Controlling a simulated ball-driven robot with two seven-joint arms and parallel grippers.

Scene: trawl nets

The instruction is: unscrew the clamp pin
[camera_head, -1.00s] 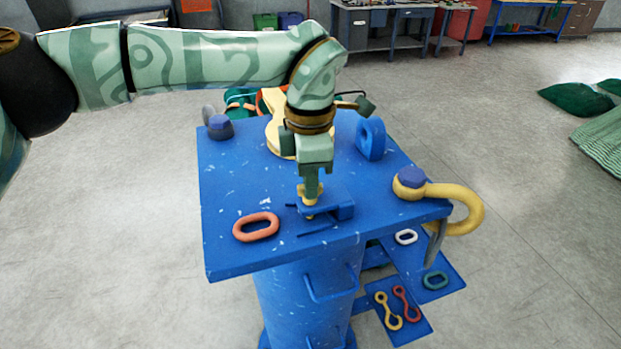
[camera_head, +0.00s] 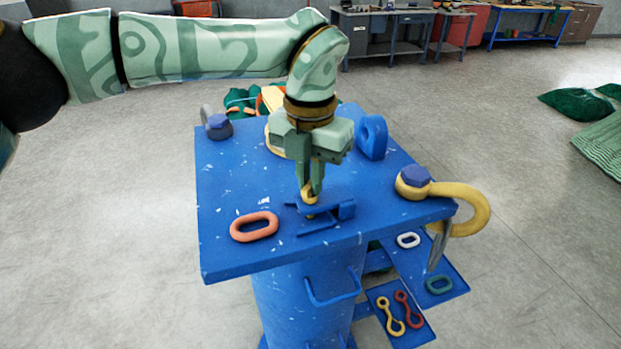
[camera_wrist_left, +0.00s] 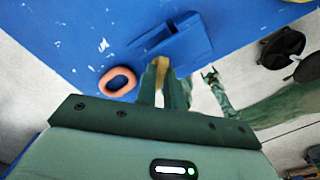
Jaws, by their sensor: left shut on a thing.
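The yellow clamp pin (camera_head: 309,196) stands in a small blue clamp (camera_head: 340,209) on the blue bench top. My left gripper (camera_head: 311,188) points down from above and is shut on the pin's upper end. In the left wrist view, the pin (camera_wrist_left: 161,72) shows as a yellow piece between the fingers, beside the blue clamp (camera_wrist_left: 180,45). The fingers hide part of the pin there.
An orange link (camera_head: 255,226) lies left of the clamp on the bench top (camera_head: 235,175). A yellow hook (camera_head: 465,205) hangs over the right edge. A blue ring-shaped lug (camera_head: 372,137) stands behind. Lower blue plates hold links.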

